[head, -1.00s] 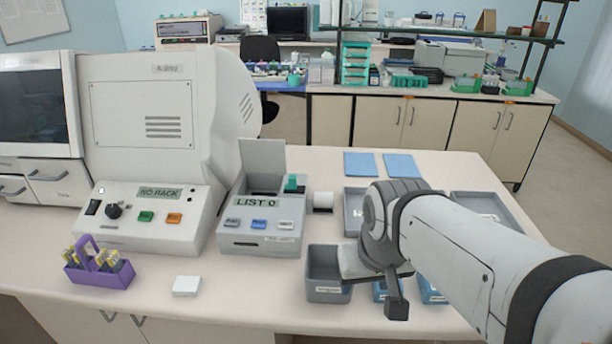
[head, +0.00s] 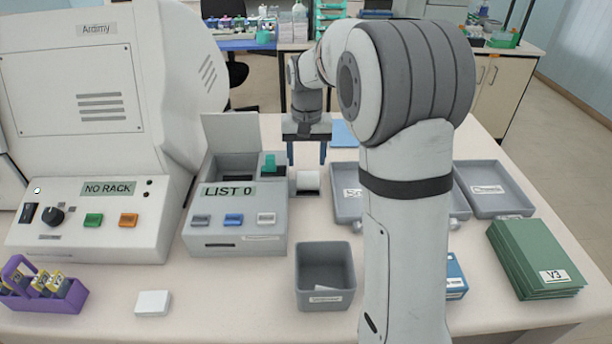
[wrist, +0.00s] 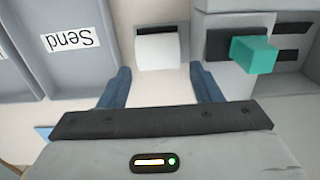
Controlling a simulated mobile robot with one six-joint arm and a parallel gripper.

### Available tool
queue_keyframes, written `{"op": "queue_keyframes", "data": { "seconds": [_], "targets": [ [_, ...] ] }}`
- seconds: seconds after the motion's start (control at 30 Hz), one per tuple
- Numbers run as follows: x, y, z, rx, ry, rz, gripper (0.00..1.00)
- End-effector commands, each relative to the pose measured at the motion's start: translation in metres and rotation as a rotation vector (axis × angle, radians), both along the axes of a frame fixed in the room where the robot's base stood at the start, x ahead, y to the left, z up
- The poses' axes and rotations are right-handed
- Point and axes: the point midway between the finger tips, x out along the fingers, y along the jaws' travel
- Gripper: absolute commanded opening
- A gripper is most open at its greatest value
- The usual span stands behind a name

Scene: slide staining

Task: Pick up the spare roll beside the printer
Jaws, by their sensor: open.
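The spare roll (head: 307,181) is a small white roll on the bench, just right of the grey printer (head: 238,215) whose display reads LIST 0. It also shows in the wrist view as a white roll (wrist: 158,50), with a dark strip along its top edge. My gripper (head: 306,160) is open and points down behind and above the roll. In the wrist view my gripper's two blue fingers (wrist: 160,82) are wide apart and empty. The roll lies ahead of the gap between them, apart from both fingers.
The printer's body and teal part (wrist: 254,54) are close to one finger. Grey trays (head: 346,207) stand right of the roll, one labelled Send. A grey bin (head: 325,277) stands in front. Green folders (head: 536,258) lie at right.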

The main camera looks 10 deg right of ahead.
Motion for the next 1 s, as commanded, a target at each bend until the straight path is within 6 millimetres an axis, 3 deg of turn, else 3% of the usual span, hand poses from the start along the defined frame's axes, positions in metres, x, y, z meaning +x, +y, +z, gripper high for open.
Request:
{"op": "queue_keyframes", "data": {
  "seconds": [0.5,0.8,1.0],
  "targets": [
    [0.001,-0.003,-0.066,0.0,0.002,-0.001,0.58],
    [0.001,-0.004,-0.071,0.0,0.0,-0.002,0.57],
    [0.001,-0.004,-0.071,0.0,0.0,-0.002,0.41]
  ]
}}
